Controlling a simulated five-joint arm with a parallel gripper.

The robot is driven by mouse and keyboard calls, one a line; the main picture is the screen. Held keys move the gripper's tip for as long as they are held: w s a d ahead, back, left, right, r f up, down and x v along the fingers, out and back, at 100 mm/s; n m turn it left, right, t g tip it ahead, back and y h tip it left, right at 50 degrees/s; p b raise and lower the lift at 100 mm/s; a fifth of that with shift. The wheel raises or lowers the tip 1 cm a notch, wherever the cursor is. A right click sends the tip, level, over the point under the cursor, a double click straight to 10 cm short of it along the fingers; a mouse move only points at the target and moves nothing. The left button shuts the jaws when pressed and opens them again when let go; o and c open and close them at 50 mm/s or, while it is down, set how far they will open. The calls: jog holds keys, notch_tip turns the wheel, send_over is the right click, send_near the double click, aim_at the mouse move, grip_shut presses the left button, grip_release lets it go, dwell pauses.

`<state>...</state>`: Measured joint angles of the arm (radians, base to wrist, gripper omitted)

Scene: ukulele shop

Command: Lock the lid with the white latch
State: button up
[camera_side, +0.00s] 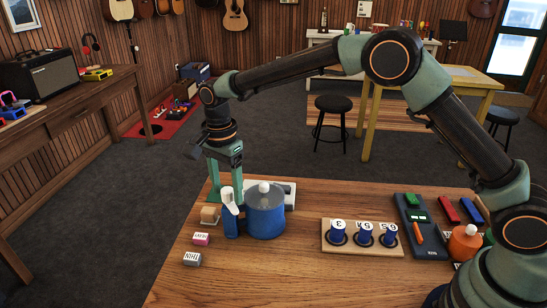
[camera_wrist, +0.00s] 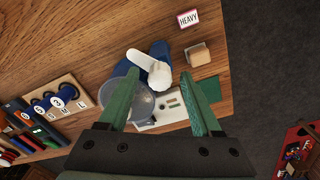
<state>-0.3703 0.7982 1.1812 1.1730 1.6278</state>
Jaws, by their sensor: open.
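A blue pot (camera_side: 265,213) with a greyish lid and a white knob (camera_side: 264,187) stands near the table's far left edge. The white latch (camera_side: 229,199) stands up on a blue post (camera_side: 230,222) at the pot's left side. In the wrist view the latch (camera_wrist: 158,72) lies between and beyond my fingers, pointing away from the lid (camera_wrist: 143,98). My gripper (camera_side: 227,172) hangs behind and above the latch; in the wrist view my gripper (camera_wrist: 162,98) is open with nothing held. The left finger covers part of the pot.
A white panel (camera_side: 289,195) lies behind the pot. A wooden rack (camera_side: 340,249) of blue weights and a dark scale (camera_side: 423,244) are to the right. The front table is clear.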

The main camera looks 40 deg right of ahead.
grip_shut()
jog(key=shift+n, duration=0.3)
jog(key=n, duration=1.1)
jog(key=shift+n, duration=2.1)
jog(key=shift+a, duration=0.1)
